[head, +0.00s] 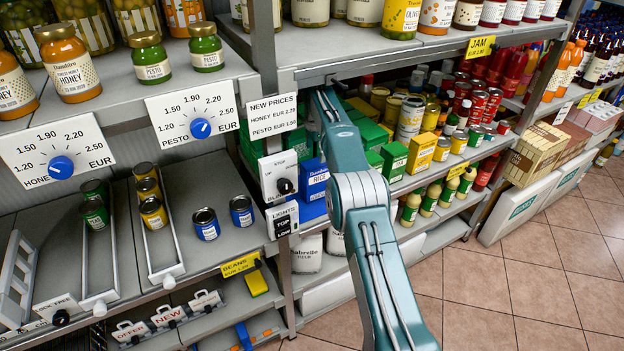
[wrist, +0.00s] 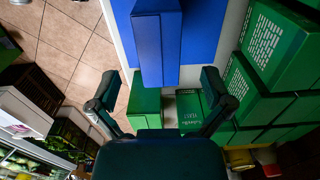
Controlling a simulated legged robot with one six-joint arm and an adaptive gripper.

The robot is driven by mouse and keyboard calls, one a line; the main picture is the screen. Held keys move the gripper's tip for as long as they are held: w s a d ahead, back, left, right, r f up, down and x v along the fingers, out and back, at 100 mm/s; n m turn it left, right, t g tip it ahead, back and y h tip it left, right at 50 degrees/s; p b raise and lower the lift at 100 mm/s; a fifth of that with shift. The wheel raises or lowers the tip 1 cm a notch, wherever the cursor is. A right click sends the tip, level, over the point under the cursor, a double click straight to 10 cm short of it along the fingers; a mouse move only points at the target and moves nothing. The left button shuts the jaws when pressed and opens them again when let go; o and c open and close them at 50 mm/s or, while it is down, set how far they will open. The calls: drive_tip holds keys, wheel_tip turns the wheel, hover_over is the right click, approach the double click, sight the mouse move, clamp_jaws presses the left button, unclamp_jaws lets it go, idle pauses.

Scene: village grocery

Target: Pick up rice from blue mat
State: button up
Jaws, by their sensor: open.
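The rice is a blue box (head: 314,182) standing on the shelf, partly hidden by my arm and a control plate in the head view. In the wrist view the blue box (wrist: 160,45) is at the top middle, on the bright blue mat (wrist: 206,28). The mat (head: 312,211) also shows below the box in the head view. My gripper (wrist: 160,78) is open in the wrist view, its fingers apart to the left and right of the box's near end. No grip on the box shows. My gripper is hidden in the head view.
Green boxes (wrist: 275,45) stand close on the right in the wrist view, with more green boxes (wrist: 182,108) below. In the head view, a shelf post (head: 268,60) and control plate (head: 279,178) stand left of my arm. Green boxes (head: 393,161) are to its right.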

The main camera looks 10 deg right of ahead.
sight(317, 161)
drive_tip(key=shift+d+f, duration=0.45)
drive_tip(key=shift+f, duration=0.15)
drive_tip(key=f, duration=0.2)
drive_tip(key=a+f, duration=0.1)
drive_tip(key=f, duration=0.2)
drive_tip(key=shift+d, duration=0.15)
drive_tip(key=shift+d+r, duration=0.1)
drive_tip(key=shift+d, duration=0.05)
drive_tip(key=c, duration=1.4)
